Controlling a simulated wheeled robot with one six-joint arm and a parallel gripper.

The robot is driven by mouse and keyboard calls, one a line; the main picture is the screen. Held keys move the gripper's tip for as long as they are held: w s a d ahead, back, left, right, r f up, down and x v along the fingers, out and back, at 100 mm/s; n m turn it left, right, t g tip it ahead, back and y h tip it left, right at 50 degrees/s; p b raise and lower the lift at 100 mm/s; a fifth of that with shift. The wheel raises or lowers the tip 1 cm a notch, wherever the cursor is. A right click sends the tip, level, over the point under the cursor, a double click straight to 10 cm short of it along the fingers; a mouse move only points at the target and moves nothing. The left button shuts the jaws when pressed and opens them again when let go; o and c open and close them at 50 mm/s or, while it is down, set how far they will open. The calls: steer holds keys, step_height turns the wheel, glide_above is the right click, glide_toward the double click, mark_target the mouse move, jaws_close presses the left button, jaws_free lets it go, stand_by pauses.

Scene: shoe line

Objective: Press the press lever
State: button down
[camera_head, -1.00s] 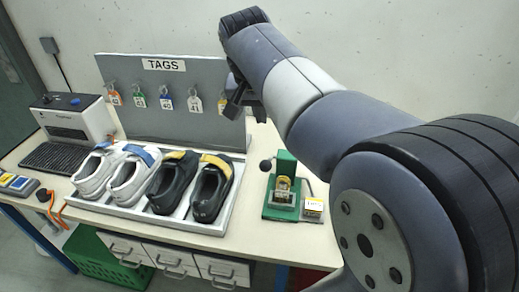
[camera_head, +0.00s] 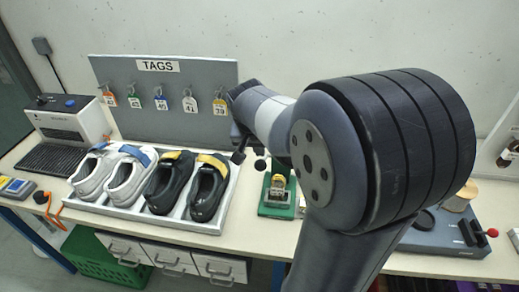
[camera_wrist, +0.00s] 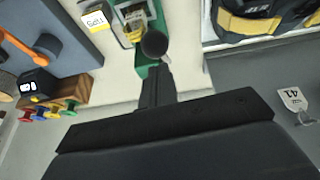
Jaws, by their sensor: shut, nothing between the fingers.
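The green press (camera_head: 277,196) stands on the bench right of the shoe tray, partly hidden by my arm in the head view. Its lever ends in a black ball knob (camera_head: 260,165). The wrist view shows the press (camera_wrist: 141,18) at the top, with the knob (camera_wrist: 154,43) in front of it. My gripper (camera_head: 238,157) is just left of the knob in the head view. In the wrist view my gripper (camera_wrist: 155,72) is shut and empty, its tips pointing towards the knob. I cannot tell whether they touch.
A tray (camera_head: 226,212) of shoes lies left of the press. The grey TAGS board (camera_head: 130,105) with hanging tags stands behind. A yellow-and-white box (camera_wrist: 95,20) is beside the press. A grey fixture with a red-knobbed lever (camera_head: 492,233) is at the right.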

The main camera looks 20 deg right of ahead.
mark_target(259, 165)
steer(key=shift+s+f, duration=0.1)
steer(key=shift+f, duration=0.3)
steer(key=shift+f, duration=0.1)
steer(key=shift+a+f+b, duration=0.1)
steer(key=shift+b, duration=0.2)
steer(key=f+b, duration=0.1)
steer(key=b, duration=0.1)
steer(key=s+a+f+t+b, duration=0.1)
steer(key=b, duration=0.2)
steer(key=shift+s+f+h+b, duration=0.2)
steer(key=shift+s+h+b, duration=0.05)
steer(key=shift+h+b, duration=0.15)
steer(key=s+a+f+t+h+b, duration=0.2)
steer(key=f+b, duration=0.5)
steer(key=b, duration=1.2)
steer(key=shift+s+f+t, duration=0.35)
steer(key=shift+s+t, duration=0.3)
steer(key=shift+t, duration=0.15)
steer(key=shift+s+a+f+b, duration=0.15)
steer(key=shift+f+b, duration=0.1)
steer(key=shift+b, duration=0.25)
